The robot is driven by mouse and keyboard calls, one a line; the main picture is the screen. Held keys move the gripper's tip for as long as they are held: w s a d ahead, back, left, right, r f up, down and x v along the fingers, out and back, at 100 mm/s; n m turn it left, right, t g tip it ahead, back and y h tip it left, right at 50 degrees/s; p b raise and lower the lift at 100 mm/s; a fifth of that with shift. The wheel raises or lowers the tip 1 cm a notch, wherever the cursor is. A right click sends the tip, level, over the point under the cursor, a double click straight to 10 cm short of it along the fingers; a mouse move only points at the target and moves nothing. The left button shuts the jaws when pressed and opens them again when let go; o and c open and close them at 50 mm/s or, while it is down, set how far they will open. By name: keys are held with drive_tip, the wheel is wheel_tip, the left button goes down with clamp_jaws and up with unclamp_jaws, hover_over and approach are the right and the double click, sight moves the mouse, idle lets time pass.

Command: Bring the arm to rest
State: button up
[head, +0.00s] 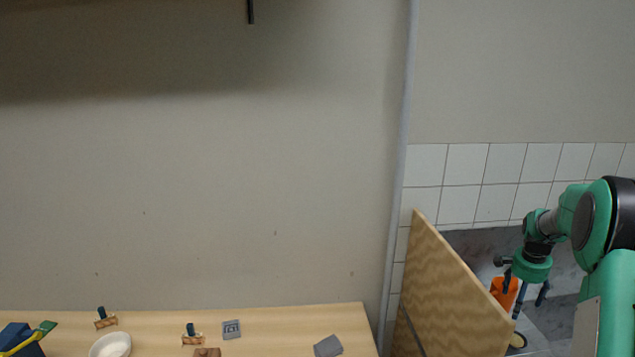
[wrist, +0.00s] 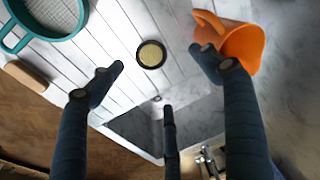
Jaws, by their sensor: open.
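My gripper (head: 527,287) is at the right in the head view, pointing down behind the wooden panel. In the wrist view my gripper (wrist: 163,88) has its dark fingers spread wide, with nothing between them. An orange jug (head: 503,292) is beside the fingers in the head view. In the wrist view the orange jug (wrist: 240,45) is at the upper right, and one finger overlaps its handle side. I cannot tell if they touch.
A small dark bowl (wrist: 151,54) with tan contents, a teal sieve (wrist: 47,28) and a wooden block (wrist: 25,76) lie below my gripper. A plywood panel (head: 445,290) stands left of my arm. A wooden table (head: 280,325) holds a white bowl (head: 110,346) and small items.

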drive_tip(key=w+a+r+n+t, duration=0.1)
drive_tip(key=w+a+r+t, duration=0.1)
drive_tip(key=a+r, duration=0.5)
drive_tip(key=w+a+r+t+h, duration=0.15)
drive_tip(key=a+r, duration=0.25)
drive_tip(key=r, duration=0.6)
drive_tip(key=w+a+r+n+t+y, duration=0.1)
drive_tip(key=a+r+t, duration=0.1)
drive_tip(key=a+r, duration=0.5)
drive_tip(key=s+a+r+n, duration=0.3)
drive_tip(key=s+a, duration=0.6)
drive_tip(key=a, duration=0.1)
drive_tip(key=s+a+r+n, duration=0.2)
drive_tip(key=s+a+n, duration=0.2)
drive_tip(key=s+a, duration=0.55)
drive_tip(key=s+a+f+n, duration=0.2)
drive_tip(key=s+a, duration=0.1)
drive_tip(key=s, duration=0.4)
drive_tip(key=s+a+f+n+y, duration=0.1)
drive_tip(key=s+a+f+n, duration=0.1)
drive_tip(key=s, duration=0.5)
drive_tip(key=s+a+f+n+y, duration=0.1)
drive_tip(key=s+a+f+n, duration=0.1)
drive_tip(key=s+a+f, duration=0.2)
drive_tip(key=s+a+g, duration=0.1)
drive_tip(key=s+a, duration=0.1)
drive_tip(key=s, duration=0.2)
drive_tip(key=shift+a, duration=0.2)
